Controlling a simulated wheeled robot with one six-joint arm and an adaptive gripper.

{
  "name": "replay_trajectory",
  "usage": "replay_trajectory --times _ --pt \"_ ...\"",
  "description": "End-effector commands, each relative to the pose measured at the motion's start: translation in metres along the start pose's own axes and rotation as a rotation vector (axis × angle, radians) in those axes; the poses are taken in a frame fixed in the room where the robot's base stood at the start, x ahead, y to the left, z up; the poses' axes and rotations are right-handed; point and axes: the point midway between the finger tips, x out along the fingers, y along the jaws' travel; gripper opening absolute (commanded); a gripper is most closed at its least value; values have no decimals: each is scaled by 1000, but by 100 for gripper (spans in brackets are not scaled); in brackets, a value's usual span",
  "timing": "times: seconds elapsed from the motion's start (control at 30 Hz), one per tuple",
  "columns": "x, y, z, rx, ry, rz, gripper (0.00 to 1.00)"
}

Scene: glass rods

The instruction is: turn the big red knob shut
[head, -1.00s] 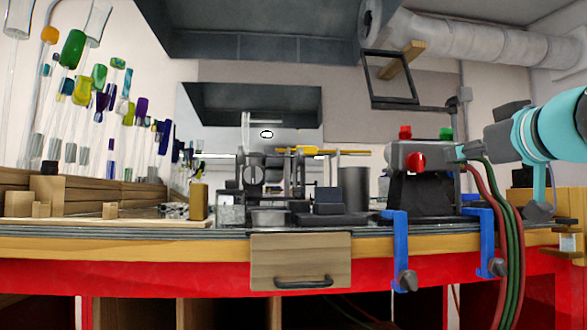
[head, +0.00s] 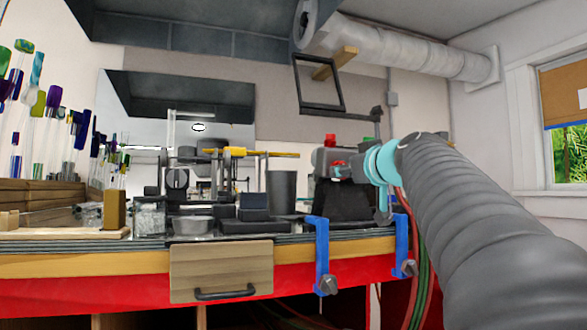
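The torch (head: 328,157) is a grey body on a black stand at the right part of the bench. A red knob (head: 338,163) shows on its front face, partly covered by my gripper. A smaller red knob (head: 330,140) stands on top, with a green knob (head: 369,142) to its right. My gripper (head: 343,173) is dark and small in the picture, at the front red knob from the right. I cannot tell if its fingers touch the knob or how far apart they are. My turquoise wrist hides the torch's right side.
Blue clamps (head: 320,255) grip the bench edge below the torch. Red and green hoses (head: 421,260) hang at its right. A dark cup (head: 281,193) and a grey bowl (head: 193,225) stand to the left. A black frame (head: 319,84) hangs above.

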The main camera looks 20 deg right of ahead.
Motion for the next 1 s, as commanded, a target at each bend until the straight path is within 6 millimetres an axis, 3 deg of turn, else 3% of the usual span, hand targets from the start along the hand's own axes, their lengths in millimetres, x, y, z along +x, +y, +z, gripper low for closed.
replay_trajectory --times 0.27,0.4,0.77,1.0 --pt "1 0 0 0 0 0 34" --pt "0 0 0 0 0 0 0" --pt "0 0 0 16 0 -3 0" --pt "0 1 1 117 1 -20 0"
